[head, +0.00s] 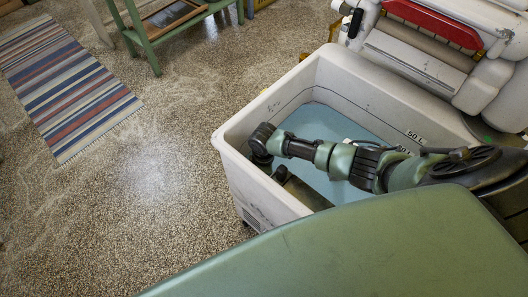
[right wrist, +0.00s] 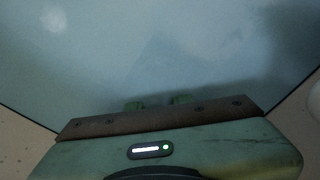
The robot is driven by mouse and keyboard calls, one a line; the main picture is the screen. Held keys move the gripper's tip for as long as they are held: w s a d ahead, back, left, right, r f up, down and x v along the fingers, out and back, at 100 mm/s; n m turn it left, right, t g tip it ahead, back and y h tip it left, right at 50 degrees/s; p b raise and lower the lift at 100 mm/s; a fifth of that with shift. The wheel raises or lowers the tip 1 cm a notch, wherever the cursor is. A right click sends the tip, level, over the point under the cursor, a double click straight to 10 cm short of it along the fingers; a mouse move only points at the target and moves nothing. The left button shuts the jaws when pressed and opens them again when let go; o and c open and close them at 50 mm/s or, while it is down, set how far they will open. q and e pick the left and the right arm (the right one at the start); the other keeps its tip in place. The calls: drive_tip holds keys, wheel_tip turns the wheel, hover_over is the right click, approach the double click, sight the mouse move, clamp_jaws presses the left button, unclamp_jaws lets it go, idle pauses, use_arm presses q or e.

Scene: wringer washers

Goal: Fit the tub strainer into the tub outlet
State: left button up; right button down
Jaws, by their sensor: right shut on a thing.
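The white tub (head: 236,172) stands in the middle of the head view, with a 50 L mark on its inner wall. A blue-grey surface, which looks like water, lies inside it. My right arm reaches over the right rim, and its wrist bends down inside the near left end. In the right wrist view, my right gripper (right wrist: 157,103) shows only two green finger parts beyond its brown plate, over the blue-grey surface. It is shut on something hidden. I cannot make out the tub strainer or the tub outlet in either view. My left gripper is out of view.
A wringer with a red bar (head: 436,22) and pale rollers stands behind the tub. A green surface (head: 350,250) fills the near foreground. A striped rug (head: 65,85) and a green bench (head: 180,32) are at the left. The speckled floor between is clear.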

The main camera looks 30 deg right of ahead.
drive_tip(key=shift+f, duration=0.3)
idle(0.5)
idle(0.5)
drive_tip(key=shift+f, duration=0.3)
idle(0.4)
drive_tip(key=shift+s+f, duration=0.15)
idle(0.8)
drive_tip(key=c, duration=0.7)
unclamp_jaws()
drive_tip(key=shift+r, duration=0.2)
drive_tip(key=shift+r+p, duration=3.35)
drive_tip(key=shift+p, duration=0.2)
